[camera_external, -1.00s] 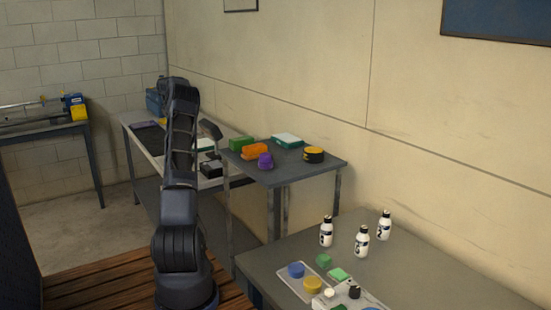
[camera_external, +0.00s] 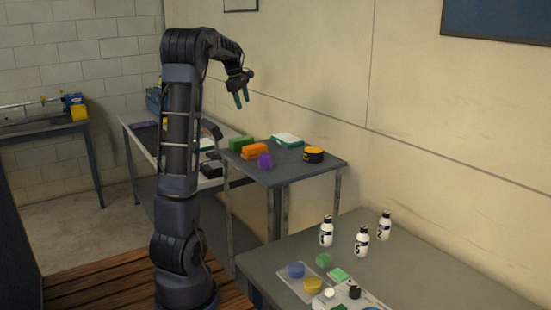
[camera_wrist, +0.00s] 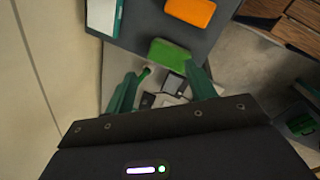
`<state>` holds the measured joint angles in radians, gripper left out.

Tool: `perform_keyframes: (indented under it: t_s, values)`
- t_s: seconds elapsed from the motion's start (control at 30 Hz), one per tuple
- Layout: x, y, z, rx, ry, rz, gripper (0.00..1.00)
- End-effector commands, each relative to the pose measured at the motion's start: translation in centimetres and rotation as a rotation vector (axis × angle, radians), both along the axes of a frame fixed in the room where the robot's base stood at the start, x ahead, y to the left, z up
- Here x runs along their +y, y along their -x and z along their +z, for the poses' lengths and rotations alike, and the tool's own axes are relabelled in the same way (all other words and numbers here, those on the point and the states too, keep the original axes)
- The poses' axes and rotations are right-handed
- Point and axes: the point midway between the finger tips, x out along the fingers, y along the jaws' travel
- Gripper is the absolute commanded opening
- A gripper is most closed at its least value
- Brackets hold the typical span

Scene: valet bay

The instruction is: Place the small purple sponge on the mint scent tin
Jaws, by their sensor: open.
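A small purple object (camera_external: 265,160), apparently the small purple sponge, sits at the near edge of the grey side table (camera_external: 300,168) in the external view. It is outside the wrist view. A round green piece (camera_external: 323,261) on the near bench may be the mint scent tin; its label is too small to read. My gripper (camera_external: 241,99) is raised above the far side of the side table, green fingers pointing down, open and empty. In the wrist view its fingers (camera_wrist: 162,90) are spread, with nothing held between them.
The side table also bears a green block (camera_external: 241,143), an orange block (camera_external: 254,151), a white-and-green box (camera_external: 287,140) and a black-and-yellow tin (camera_external: 313,154). White bottles (camera_external: 361,241), a blue piece (camera_external: 296,270) and a yellow piece (camera_external: 313,285) stand on the near bench. The wall is close behind.

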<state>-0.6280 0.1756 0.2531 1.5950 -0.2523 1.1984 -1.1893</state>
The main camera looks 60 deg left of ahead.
Motion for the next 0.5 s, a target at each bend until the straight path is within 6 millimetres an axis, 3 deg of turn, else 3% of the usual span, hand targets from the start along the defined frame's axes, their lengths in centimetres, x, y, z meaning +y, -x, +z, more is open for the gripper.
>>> perform_keyframes:
  t_s: [0.03, 0.1, 0.27, 0.5]
  values:
    - [-2.8, 0.0, 0.6, -0.007, -0.017, -0.074, 0.55]
    - [-6.3, 0.1, 1.0, -0.012, -0.043, -0.182, 0.55]
    - [-14.2, 1.0, 1.5, -0.024, -0.105, -0.431, 0.55]
    - [-25.1, 4.3, 1.2, -0.042, -0.212, -0.806, 0.55]
